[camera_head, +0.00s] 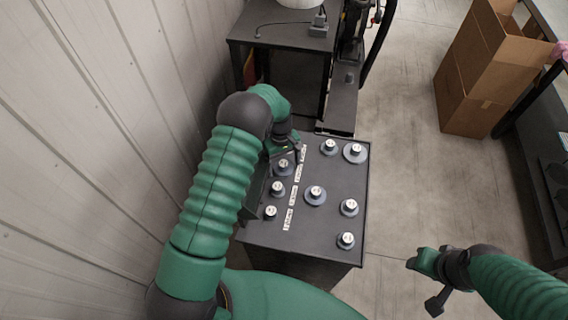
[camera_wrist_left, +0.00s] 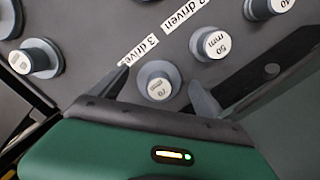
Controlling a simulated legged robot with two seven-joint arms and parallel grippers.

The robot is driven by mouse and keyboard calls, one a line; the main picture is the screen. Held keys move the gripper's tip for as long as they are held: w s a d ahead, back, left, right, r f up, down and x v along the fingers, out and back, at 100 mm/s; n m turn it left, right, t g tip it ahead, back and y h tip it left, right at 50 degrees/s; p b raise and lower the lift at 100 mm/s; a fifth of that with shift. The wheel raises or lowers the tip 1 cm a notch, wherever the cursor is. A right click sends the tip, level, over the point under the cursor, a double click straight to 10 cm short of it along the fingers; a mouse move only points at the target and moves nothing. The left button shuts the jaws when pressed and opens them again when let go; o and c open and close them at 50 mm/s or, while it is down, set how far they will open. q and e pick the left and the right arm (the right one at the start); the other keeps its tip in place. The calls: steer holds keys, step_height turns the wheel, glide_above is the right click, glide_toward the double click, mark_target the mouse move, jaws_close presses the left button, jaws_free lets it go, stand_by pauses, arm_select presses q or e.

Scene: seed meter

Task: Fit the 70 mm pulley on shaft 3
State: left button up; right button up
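A grey pulley with a white-topped hub, which seems to read 70 mm, stands on the dark table (camera_head: 333,172) in the left column (camera_head: 283,166). It also shows in the left wrist view (camera_wrist_left: 158,82), beside a "3 drive" label (camera_wrist_left: 140,51). My left gripper (camera_wrist_left: 162,88) is open, its two fingers apart on either side of this pulley, with gaps showing. In the head view the left gripper (camera_head: 283,150) partly hides the table's far left corner. My right gripper (camera_head: 430,278) hangs off the table at the lower right; its fingers are unclear. I cannot tell which post is shaft 3.
A 50 mm pulley (camera_wrist_left: 213,45) stands close to the left gripper's finger. Several other pulleys or posts, such as one in the middle (camera_head: 316,195), stand on the table. A label strip (camera_head: 293,195) runs between the columns. Cardboard boxes (camera_head: 487,70) stand right.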

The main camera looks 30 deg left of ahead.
arm_select(q)
step_height(320, 180, up, 17)
steer(key=w+a+b, duration=0.1)
steer(key=b, duration=0.1)
steer(key=shift+a+f, duration=0.15)
steer(key=shift+a, duration=0.2)
stand_by(0.4)
steer(key=s+d+m+t, duration=0.1)
steer(key=s+d+m, duration=0.2)
steer(key=s, duration=0.4)
steer(key=s+d+f+m+t, duration=0.1)
steer(key=s+d+m, duration=0.1)
steer(key=s+m, duration=0.2)
steer(key=s+d+f+m+t+y, duration=0.1)
steer(key=s+d+m, duration=0.2)
steer(key=s, duration=0.7)
steer(key=shift+s+d+m, duration=0.25)
steer(key=shift+d+m, duration=0.05)
steer(key=shift+d, duration=0.05)
